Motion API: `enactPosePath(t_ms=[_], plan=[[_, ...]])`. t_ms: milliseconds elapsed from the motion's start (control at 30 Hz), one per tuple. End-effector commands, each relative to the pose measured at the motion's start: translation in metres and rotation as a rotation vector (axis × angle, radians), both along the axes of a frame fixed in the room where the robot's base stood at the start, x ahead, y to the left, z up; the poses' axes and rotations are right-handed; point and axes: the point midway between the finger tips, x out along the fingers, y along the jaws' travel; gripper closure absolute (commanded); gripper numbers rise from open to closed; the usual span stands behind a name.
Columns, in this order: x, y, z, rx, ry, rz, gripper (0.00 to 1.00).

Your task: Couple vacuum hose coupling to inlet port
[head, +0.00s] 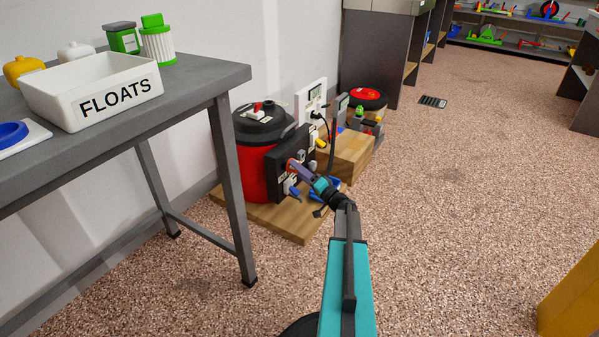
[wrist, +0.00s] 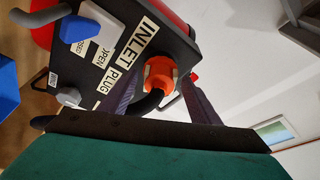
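The orange hose coupling (wrist: 158,75), with its black hose (wrist: 148,103) curving away below, is at the dark panel (wrist: 118,22) beside the "INLET" label. The inlet port itself is hidden behind the coupling, so I cannot tell whether the coupling is seated. My gripper (wrist: 161,80) has a purple-grey finger on each side of the coupling. Whether both fingers press on it is not clear. In the head view my gripper (head: 296,167) reaches the panel on the front of the red vacuum (head: 250,160), which has a black lid.
The panel carries a blue handle (wrist: 81,28) and a grey plug (wrist: 68,97). The vacuum stands on a wooden board (head: 285,222). A grey table (head: 190,92) with a "FLOATS" bin (head: 62,104) stands at left. The floor to the right is open.

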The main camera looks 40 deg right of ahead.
Motion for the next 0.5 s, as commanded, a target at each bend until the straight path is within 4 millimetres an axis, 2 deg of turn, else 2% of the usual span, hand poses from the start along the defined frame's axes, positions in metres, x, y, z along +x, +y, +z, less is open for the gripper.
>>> enactPosePath(t_ms=[267,500], plan=[[-0.004,0.000,0.000,0.000,0.001,0.000,0.43],[-0.026,0.000,-0.002,0.002,0.001,-0.002,0.43]])
